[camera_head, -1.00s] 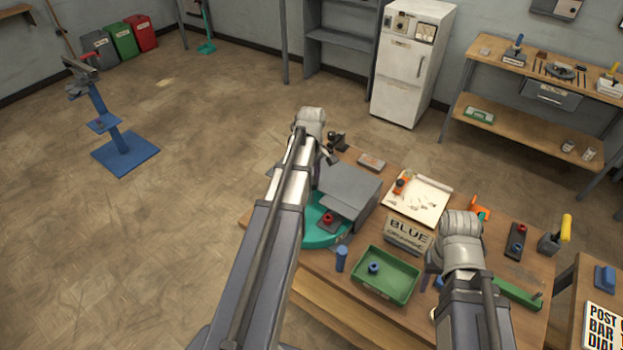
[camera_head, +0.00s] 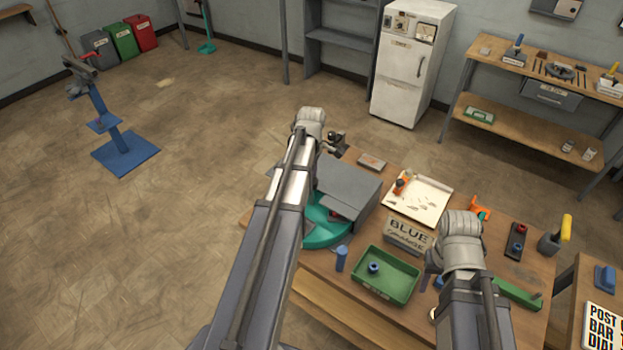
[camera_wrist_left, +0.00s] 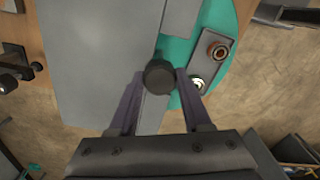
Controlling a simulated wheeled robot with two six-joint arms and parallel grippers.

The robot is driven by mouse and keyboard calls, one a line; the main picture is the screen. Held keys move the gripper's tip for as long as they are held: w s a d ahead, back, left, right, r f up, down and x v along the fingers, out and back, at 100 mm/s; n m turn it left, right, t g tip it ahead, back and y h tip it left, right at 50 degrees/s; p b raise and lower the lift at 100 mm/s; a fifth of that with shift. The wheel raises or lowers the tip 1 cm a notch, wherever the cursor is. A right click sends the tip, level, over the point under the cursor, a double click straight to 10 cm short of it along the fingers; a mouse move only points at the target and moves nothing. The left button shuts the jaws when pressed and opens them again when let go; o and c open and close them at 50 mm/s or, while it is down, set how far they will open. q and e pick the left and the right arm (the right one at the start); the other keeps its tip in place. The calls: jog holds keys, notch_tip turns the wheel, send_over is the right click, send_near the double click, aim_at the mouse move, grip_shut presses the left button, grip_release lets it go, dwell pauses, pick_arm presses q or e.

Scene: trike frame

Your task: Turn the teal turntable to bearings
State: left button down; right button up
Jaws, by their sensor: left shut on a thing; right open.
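The teal turntable (camera_head: 322,234) is on the workbench, partly hidden by my left arm and a grey cover (camera_head: 347,182). In the left wrist view the turntable (camera_wrist_left: 220,12) shows beside grey panels, carrying a dark plate (camera_wrist_left: 212,55) with a copper-coloured ring and a pale ring. My left gripper (camera_wrist_left: 160,82) is shut on a round black knob (camera_wrist_left: 160,75). In the head view its fingers are hidden behind my arm. My right gripper (camera_head: 428,281) is open, low over the bench beside the green tray, its fingertips partly hidden.
A green tray (camera_head: 360,284) holds a blue part, with a blue cylinder (camera_head: 341,258) to its left.

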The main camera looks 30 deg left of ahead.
pick_arm(q)
jog(key=shift+n, duration=0.4)
dwell(0.4)
jog(key=shift+c, duration=1.7)
grip_release()
notch_tip(320, 180, up, 8)
jog(key=p, duration=0.8)
jog(key=shift+f, duration=0.1)
